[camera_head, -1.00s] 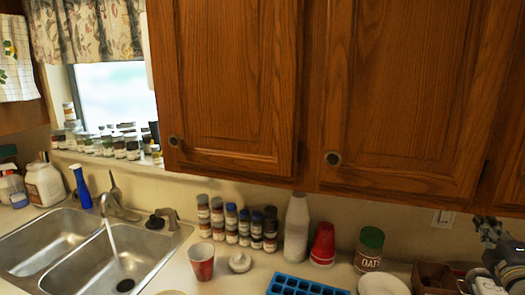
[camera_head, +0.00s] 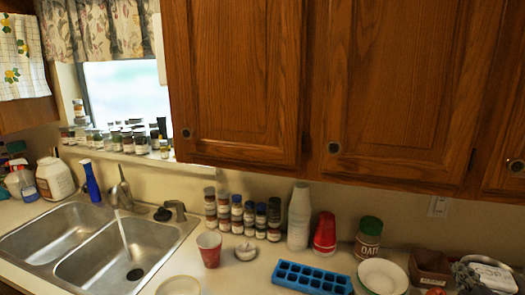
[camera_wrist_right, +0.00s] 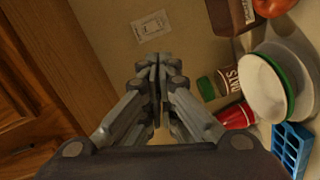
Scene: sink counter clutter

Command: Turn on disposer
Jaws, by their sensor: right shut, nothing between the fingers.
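A pale wall switch plate (camera_head: 438,206) is on the wall under the cabinets, at the right of the head view. The same plate (camera_wrist_right: 150,27) shows near the top of the right wrist view. My right gripper (camera_head: 468,275) is at the lower right of the head view, below and right of the plate and apart from it. In the wrist view the right gripper (camera_wrist_right: 157,70) is shut and empty, its fingertips pointing toward the wall near the plate. Water runs from the faucet (camera_head: 120,195) into the right sink basin (camera_head: 95,265), where a dark drain shows. My left gripper is not in view.
Wooden cabinets (camera_head: 390,90) overhang the counter. Below them stand spice jars (camera_head: 237,215), stacked white cups (camera_head: 299,215), red cups (camera_head: 325,233), an oats container (camera_head: 368,240), white plates (camera_head: 382,276) and a blue ice tray (camera_head: 312,279). A brown box (camera_head: 430,268) is near my gripper.

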